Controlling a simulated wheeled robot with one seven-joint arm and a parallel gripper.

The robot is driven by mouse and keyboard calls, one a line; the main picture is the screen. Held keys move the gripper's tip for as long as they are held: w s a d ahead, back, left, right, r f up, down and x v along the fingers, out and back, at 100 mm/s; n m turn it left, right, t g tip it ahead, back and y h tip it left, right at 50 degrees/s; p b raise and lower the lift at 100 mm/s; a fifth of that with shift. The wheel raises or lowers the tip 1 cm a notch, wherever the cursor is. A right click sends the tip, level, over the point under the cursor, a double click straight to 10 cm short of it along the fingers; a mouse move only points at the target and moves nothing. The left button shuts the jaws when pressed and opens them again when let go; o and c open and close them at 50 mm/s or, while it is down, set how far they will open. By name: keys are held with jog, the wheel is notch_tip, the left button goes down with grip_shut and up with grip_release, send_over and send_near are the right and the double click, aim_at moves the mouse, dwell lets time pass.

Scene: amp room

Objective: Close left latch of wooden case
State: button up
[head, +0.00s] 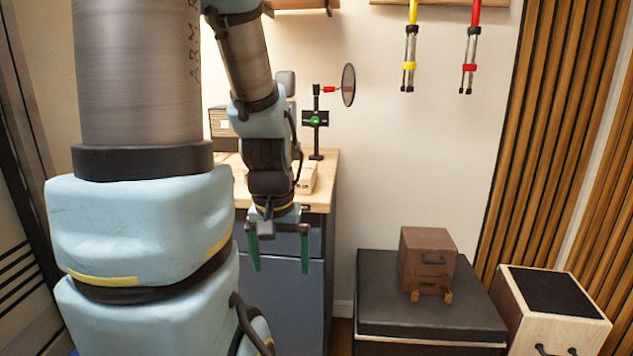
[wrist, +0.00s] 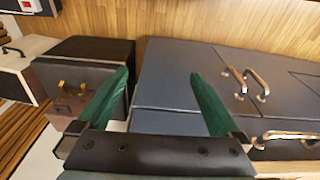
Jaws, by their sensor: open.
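The wooden case (head: 428,250) is a small brown box with a dark handle on its front. It stands on a large black box in the head view, right of my gripper. Its left latch (head: 415,293) and right latch (head: 446,295) are small brass pieces at the lower front, sticking out; I cannot tell their exact angle. The case (wrist: 70,104) shows small at the left of the wrist view, partly cut off by my gripper. My gripper (head: 280,264) points down with green fingers spread, empty, well apart from the case; the fingers also frame the wrist view (wrist: 160,80).
The black box (head: 385,290) holds up the case. A pale wooden box with a black top (head: 552,290) stands at the right. A blue-grey cabinet (head: 290,300) with a wooden top is behind my gripper.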

notch_tip(320, 180, up, 8)
jog(key=p, duration=0.5)
